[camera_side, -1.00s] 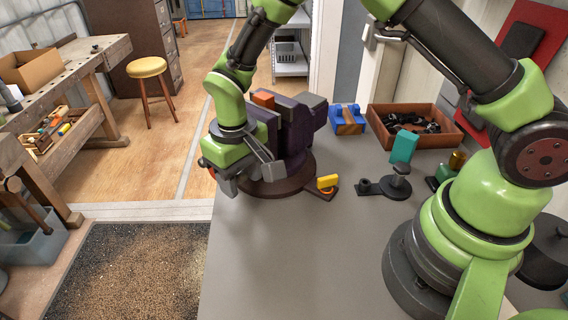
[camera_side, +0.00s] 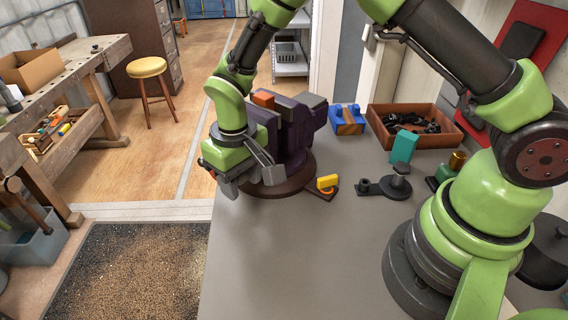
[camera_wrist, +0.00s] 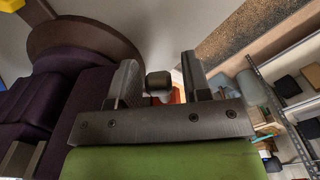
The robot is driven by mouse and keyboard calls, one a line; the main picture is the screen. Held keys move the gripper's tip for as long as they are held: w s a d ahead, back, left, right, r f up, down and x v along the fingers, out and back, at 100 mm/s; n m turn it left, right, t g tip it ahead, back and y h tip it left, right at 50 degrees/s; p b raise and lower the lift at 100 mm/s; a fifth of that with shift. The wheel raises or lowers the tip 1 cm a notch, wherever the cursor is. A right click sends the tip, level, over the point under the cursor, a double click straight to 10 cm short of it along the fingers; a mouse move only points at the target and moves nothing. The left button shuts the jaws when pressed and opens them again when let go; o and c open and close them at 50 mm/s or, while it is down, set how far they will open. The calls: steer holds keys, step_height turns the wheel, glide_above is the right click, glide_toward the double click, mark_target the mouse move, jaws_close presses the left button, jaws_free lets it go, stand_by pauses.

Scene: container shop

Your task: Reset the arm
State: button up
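My gripper (camera_side: 252,184) hangs low at the near left side of a dark purple bench vise (camera_side: 292,140) on the grey table. In the wrist view my gripper's two fingers (camera_wrist: 160,84) stand apart. A dark round knob (camera_wrist: 158,81) shows between them, close to the left finger, with a gap at the right one. I cannot tell what the knob belongs to or how deep it lies. The vise's purple body (camera_wrist: 72,92) fills the left of the wrist view. An orange block (camera_side: 263,100) shows at the top of the vise.
A yellow piece (camera_side: 327,182) on a dark base stands right of the vise. A dark stand (camera_side: 397,186), a teal block (camera_side: 403,148), a blue block with a wooden middle (camera_side: 347,118) and a brown bin (camera_side: 374,114) of dark parts are beyond it. The front of the table (camera_side: 300,260) is clear.

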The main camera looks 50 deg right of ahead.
steer(key=shift+s+d, duration=0.1)
steer(key=shift+r, duration=3)
steer(key=s+d+r+m+t+y, duration=0.1)
steer(key=s+d+r+t, duration=0.15)
steer(key=s+r, duration=0.4)
steer(key=s+d+r+m+t+y, duration=0.15)
steer(key=s+d+r, duration=0.25)
steer(key=r, duration=0.6)
steer(key=s+d+r+m+t, duration=0.1)
steer(key=s+d+t, duration=0.1)
steer(key=s, duration=0.6)
steer(key=shift+r+t, duration=0.25)
steer(key=shift+t, duration=0.35)
steer(key=shift+m+h, duration=0.25)
